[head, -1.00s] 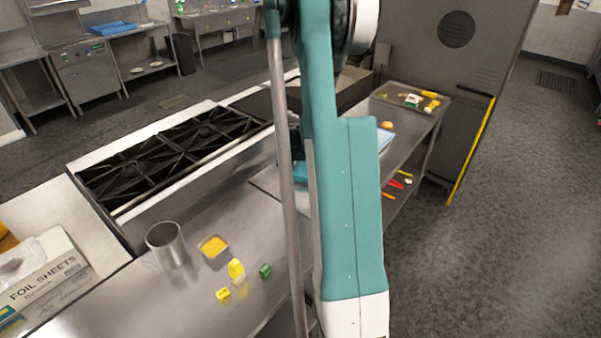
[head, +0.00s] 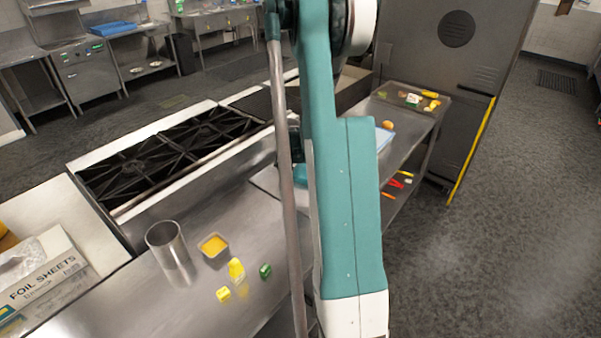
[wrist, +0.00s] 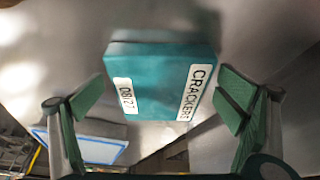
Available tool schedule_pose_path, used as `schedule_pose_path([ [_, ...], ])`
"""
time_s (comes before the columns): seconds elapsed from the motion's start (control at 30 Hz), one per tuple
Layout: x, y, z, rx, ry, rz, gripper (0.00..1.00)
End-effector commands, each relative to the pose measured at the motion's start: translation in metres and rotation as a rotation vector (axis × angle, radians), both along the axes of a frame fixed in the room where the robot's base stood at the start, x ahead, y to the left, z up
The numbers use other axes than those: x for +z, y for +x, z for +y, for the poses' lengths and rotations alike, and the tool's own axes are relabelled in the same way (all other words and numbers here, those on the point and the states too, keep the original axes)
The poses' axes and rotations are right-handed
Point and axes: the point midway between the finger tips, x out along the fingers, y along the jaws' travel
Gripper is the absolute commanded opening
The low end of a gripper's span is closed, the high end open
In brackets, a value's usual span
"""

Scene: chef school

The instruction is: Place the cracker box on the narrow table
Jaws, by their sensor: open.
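The cracker box (wrist: 158,82) is a teal box with white labels reading CRACKERS and a date, lying on a grey metal surface in the wrist view. My gripper (wrist: 168,100) is open, with its green finger pads apart on either side of the box's near part. I see no clear contact between pads and box. In the head view my arm hides the gripper and most of that area; a bit of teal shows just left of the arm, and I cannot tell if it is the box. A steel table with a lower shelf (head: 412,142) stands right of my arm; I cannot tell if it is the narrow table.
A steel cup (head: 170,250), a yellow-filled container (head: 213,246) and small yellow and green items stand on the near counter. A black stove (head: 170,160) lies behind. A tray (head: 410,97) with small items and a blue-white flat thing (head: 384,138) lie on the right.

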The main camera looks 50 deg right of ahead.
Motion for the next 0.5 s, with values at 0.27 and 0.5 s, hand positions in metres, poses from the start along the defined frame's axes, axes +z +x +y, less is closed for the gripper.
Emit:
schedule_pose_path([
  [0.27, 0.004, 0.0, 0.0, 0.0, 0.0, 0.0, 0.94],
  [0.5, 0.018, -0.003, 0.006, 0.001, 0.0, 0.0, 0.94],
])
